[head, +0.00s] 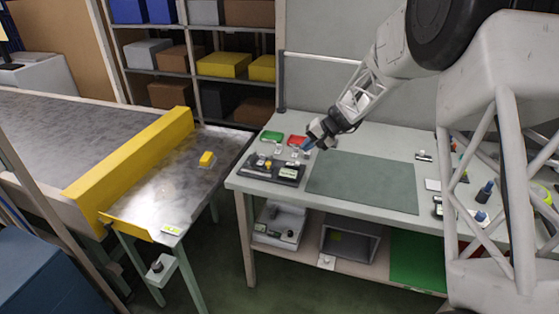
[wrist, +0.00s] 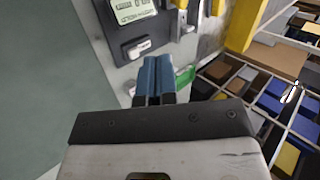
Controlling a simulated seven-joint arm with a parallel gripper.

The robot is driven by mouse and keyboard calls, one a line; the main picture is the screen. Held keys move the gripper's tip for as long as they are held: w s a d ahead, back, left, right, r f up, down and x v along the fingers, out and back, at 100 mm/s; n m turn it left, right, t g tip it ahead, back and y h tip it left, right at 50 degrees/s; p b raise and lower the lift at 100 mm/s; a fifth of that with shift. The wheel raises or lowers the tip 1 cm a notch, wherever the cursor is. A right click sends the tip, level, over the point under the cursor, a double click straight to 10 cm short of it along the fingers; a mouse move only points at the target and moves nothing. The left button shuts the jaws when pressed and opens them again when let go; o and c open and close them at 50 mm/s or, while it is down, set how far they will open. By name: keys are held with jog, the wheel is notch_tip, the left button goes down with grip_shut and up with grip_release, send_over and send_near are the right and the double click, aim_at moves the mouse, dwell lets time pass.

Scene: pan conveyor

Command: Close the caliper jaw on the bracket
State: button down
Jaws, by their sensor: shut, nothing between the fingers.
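The caliper (head: 271,169) is a dark fixture with a pale display, on the workbench left of the green-grey mat. The wrist view shows part of its dark body (wrist: 150,28), a lit display and a small pale block on its edge. A metal piece (wrist: 186,25) beside the body may be a jaw or the bracket; I cannot tell which. The jaw gap is not clear. My gripper (head: 308,146) is above the bench, behind and right of the caliper. Its blue fingertips (wrist: 153,72) are together, empty, and appear apart from the caliper.
A green tray (head: 271,136) and a red tray (head: 297,141) lie behind the caliper. The mat (head: 362,182) is clear. A yellow block (head: 207,159) sits on the metal table at left, beside a yellow barrier (head: 135,160). Bottles (head: 484,192) stand at right.

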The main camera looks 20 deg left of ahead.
aim_at(282, 168)
jog(key=x, duration=0.9)
jog(key=shift+a+f, duration=0.25)
jog(key=shift+f, duration=0.05)
jog(key=shift+s+a+f, duration=0.1)
jog(key=shift+a, duration=0.45)
jog(key=shift+s+a+f, duration=0.1)
jog(key=shift+a, duration=0.4)
jog(key=shift+s+a+f, duration=0.15)
jog(key=shift+a+f, duration=0.05)
jog(key=shift+a, duration=0.75)
